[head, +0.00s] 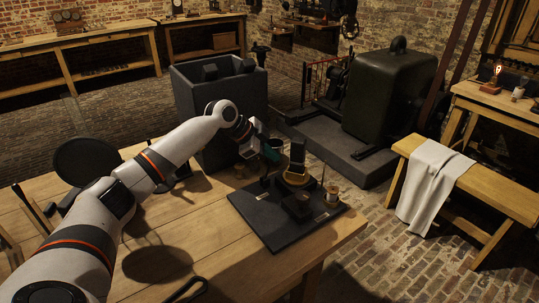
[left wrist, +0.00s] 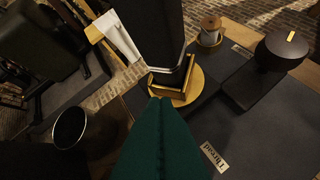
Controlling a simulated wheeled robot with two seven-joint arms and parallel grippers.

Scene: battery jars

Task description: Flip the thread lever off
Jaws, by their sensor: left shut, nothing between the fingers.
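A dark board (head: 270,222) with a small apparatus lies on the wooden table. On it a tall dark upright piece (head: 297,154) with a brass foot stands over a round brass base (head: 294,180); it also shows in the left wrist view (left wrist: 154,35). Which part is the thread lever I cannot tell for sure. My left gripper (head: 262,158), with green fingers, is shut and empty. Its fingertips (left wrist: 158,100) appear close to the brass foot; contact is unclear. My right gripper is out of view.
A spool (head: 332,195) and a dark block with a brass strip (head: 298,206) share the board. A dark cup (left wrist: 70,127) shows at left in the left wrist view. A grey tub (head: 215,100) stands behind the table. A cloth (head: 433,180) hangs over a bench at right.

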